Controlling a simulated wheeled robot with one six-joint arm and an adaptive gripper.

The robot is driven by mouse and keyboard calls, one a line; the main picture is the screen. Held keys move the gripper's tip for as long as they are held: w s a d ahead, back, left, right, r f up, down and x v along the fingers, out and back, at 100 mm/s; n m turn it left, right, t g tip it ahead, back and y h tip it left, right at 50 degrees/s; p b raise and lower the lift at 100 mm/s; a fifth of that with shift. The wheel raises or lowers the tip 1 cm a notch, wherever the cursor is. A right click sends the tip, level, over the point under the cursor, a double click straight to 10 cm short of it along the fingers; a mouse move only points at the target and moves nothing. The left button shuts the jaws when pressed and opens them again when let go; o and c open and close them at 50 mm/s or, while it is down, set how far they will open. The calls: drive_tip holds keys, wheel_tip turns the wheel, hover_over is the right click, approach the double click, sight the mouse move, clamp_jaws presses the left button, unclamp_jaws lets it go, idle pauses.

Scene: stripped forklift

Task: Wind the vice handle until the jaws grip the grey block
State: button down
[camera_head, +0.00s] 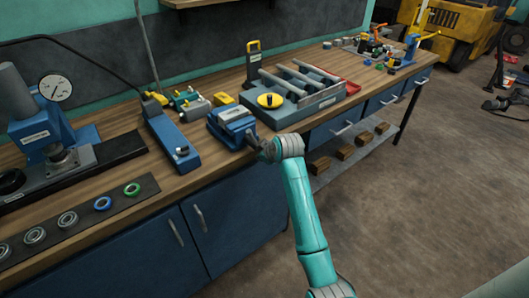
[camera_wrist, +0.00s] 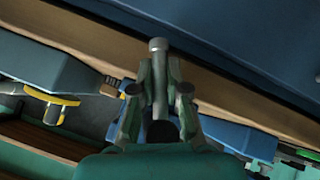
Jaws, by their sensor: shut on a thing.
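The blue vice (camera_head: 231,121) stands at the front edge of the wooden bench, and part of its blue body (camera_wrist: 225,136) shows behind my gripper in the wrist view. My gripper (camera_head: 258,142) is at the vice's front, over the bench edge. In the wrist view my gripper (camera_wrist: 158,88) is shut on the vice handle (camera_wrist: 158,50), a grey bar with a rounded end sticking out past the fingers. The grey block cannot be made out, and the jaw gap is too small and partly hidden to judge.
A grey fixture with a yellow disc (camera_head: 270,100) stands close right of the vice. A long blue tool (camera_head: 170,135) lies to its left, with small green and yellow parts behind. Blue cabinets (camera_head: 235,215) sit below the bench edge. The floor (camera_head: 420,190) at right is mostly clear.

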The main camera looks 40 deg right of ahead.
drive_tip(key=a+m+y, duration=0.1)
drive_tip(key=y, duration=0.2)
drive_tip(key=a+m+y, duration=0.2)
drive_tip(key=y, duration=0.1)
drive_tip(key=a+m+y, duration=0.2)
drive_tip(key=y, duration=0.1)
drive_tip(key=shift+s+t, duration=0.25)
drive_tip(key=shift+t, duration=0.05)
drive_tip(key=m+y, duration=0.1)
drive_tip(key=a+r+y, duration=0.1)
drive_tip(key=y, duration=0.1)
drive_tip(key=shift+r+m+t, duration=0.15)
drive_tip(key=shift+m+t, duration=0.25)
wheel_tip(320, 180, up, 6)
drive_tip(key=m+t+y, duration=0.4)
drive_tip(key=m+t, duration=0.5)
drive_tip(key=m, duration=0.3)
drive_tip(key=shift+d+m, duration=0.15)
drive_tip(key=shift+m, duration=0.25)
